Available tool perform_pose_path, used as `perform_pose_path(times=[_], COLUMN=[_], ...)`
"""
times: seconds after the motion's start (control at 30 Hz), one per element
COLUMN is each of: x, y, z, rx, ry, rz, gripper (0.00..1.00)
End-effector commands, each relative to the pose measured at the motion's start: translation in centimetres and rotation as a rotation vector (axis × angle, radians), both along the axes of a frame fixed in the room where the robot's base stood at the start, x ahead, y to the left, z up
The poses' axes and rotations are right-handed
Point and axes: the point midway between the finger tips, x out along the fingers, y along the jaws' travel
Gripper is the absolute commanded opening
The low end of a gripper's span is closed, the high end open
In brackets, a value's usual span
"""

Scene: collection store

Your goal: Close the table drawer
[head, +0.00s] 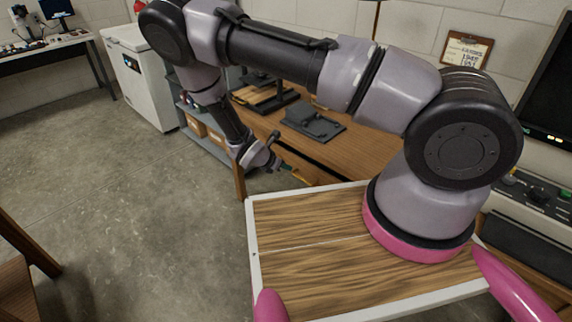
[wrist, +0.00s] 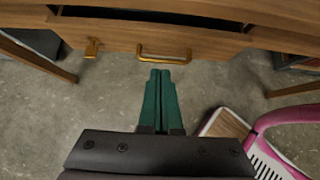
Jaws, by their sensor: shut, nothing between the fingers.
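The wooden table (head: 370,152) stands beyond my base in the head view. In the wrist view its drawer (wrist: 215,43) has a wooden front with a brass handle (wrist: 163,58). A dark gap shows between the drawer front and the table edge above, so the drawer stands partly open. My gripper (wrist: 160,72) has green fingers pressed together, with nothing between them. Its tips are just below the handle in the picture; I cannot tell whether they touch. In the head view my gripper (head: 287,169) is beside the table's near edge, and the drawer is mostly hidden.
A small brass fitting (wrist: 92,48) is left of the handle. A dark grey device (head: 313,123) lies on the tabletop. A white chest (head: 140,77) and shelves with boxes (head: 205,130) stand behind.

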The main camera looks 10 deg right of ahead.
Motion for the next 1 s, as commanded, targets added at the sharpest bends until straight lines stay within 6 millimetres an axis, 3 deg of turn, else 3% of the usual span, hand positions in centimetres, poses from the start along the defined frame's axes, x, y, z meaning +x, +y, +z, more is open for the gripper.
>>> perform_pose_path(times=[0.3, 0.6, 1.0], x=[2.8, 4.9, 5.2], y=[-4.1, -6.8, -7.1], z=[-4.9, -4.8, -4.7], rx=[-0.003, -0.002, -0.001], ry=[0.001, 0.001, 0.000], rz=[0.000, 0.000, 0.001], gripper=[0.00, 0.00, 0.00])
